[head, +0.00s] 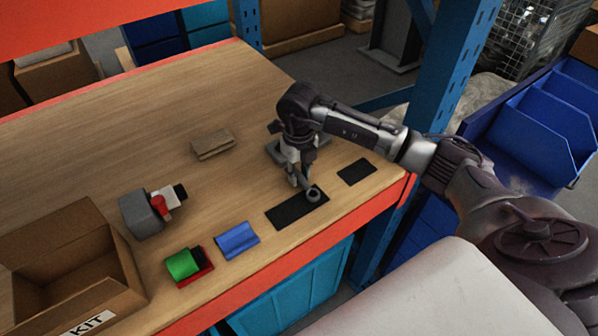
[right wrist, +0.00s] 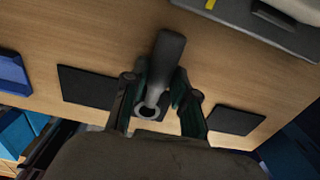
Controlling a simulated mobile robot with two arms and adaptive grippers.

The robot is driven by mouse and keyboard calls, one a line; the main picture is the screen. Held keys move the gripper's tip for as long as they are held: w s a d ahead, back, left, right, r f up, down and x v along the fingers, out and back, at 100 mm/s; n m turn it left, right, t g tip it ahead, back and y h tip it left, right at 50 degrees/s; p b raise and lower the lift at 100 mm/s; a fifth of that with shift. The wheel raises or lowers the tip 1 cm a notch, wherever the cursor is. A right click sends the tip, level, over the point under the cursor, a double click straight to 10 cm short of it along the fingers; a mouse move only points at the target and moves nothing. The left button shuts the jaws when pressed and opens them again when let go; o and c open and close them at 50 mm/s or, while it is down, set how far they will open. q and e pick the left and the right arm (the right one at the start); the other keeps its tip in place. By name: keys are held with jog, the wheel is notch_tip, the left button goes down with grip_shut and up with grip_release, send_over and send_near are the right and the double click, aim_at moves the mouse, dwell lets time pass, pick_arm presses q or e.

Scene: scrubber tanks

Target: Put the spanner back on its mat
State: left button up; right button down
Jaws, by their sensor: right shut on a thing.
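My right gripper (head: 301,184) is shut on the grey metal spanner (head: 313,194), whose ring end shows just below the fingers. In the right wrist view the spanner (right wrist: 168,68) sits between the two fingers (right wrist: 165,105), its ring end toward the palm. A larger black mat (head: 285,215) lies below the gripper near the bench's front edge; the spanner's ring end appears over its right part. A smaller black mat (head: 357,172) lies to the right. The mats also show left (right wrist: 85,86) and right (right wrist: 235,121) in the wrist view. I cannot tell whether the spanner touches a mat.
A blue item (head: 237,240) and a green and red item (head: 188,264) lie left of the larger mat. A KIT box (head: 120,265) stands at front left. The blue rack post (head: 448,70) is close to my right arm.

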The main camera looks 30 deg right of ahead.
aim_at(299, 175)
jog(key=c, duration=0.8)
grip_release()
jog(key=shift+c, duration=0.2)
notch_tip(299, 175, up, 12)
jog(key=shift+f, duration=0.1)
